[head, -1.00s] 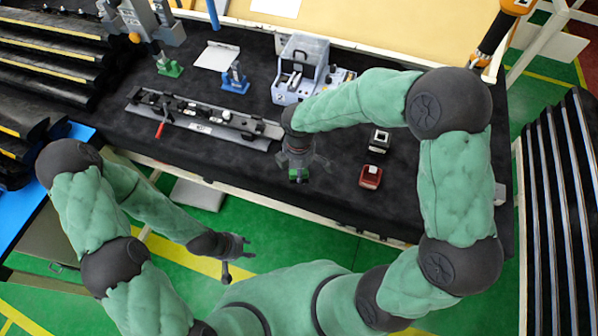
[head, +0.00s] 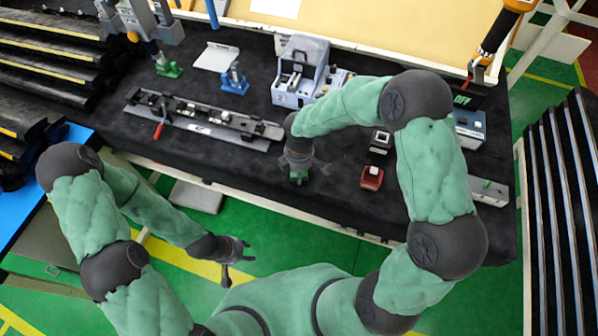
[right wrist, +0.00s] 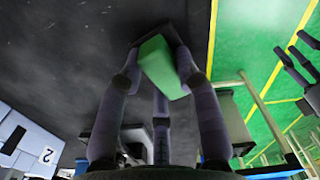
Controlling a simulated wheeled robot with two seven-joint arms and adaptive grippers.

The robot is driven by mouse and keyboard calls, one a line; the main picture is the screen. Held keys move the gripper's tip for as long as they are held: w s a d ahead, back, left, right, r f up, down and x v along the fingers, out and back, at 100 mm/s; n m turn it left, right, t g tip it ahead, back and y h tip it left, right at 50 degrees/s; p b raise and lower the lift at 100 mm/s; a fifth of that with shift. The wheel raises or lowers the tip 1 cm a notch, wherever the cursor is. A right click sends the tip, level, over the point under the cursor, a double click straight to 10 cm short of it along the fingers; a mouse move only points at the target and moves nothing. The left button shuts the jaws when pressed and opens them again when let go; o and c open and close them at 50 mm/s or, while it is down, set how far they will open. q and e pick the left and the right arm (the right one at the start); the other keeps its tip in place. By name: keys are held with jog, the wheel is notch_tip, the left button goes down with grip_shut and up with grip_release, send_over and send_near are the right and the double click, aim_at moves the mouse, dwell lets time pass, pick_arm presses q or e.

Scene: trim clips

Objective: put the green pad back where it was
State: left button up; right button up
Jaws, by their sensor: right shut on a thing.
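My right gripper (head: 297,172) is shut on the green pad (head: 297,179), over the black table mat near its front edge. In the right wrist view the green pad (right wrist: 160,66) sits between the fingertips (right wrist: 165,62), tilted, with a dark part against it. I cannot tell whether it touches the mat. A similar red pad (head: 371,178) with a white top and a black pad (head: 380,143) with a white top stand to the right. My left gripper (head: 236,260) is empty, fingers apart, beyond the table's front edge.
A long clip fixture (head: 203,121) with a red lever lies left of my right gripper. Behind stand a grey-blue machine (head: 303,72), a blue toggle clamp (head: 235,80) and a green one (head: 168,69). A device with an OFF display (head: 467,126) stands right. The mat around the red pad is clear.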

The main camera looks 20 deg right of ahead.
jog(key=shift+f, duration=0.15)
jog(key=o, duration=1.2)
jog(key=shift+c, duration=0.2)
jog(key=shift+r, duration=0.45)
notch_tip(320, 180, up, 12)
jog(key=p, duration=0.2)
jog(key=shift+f, duration=0.25)
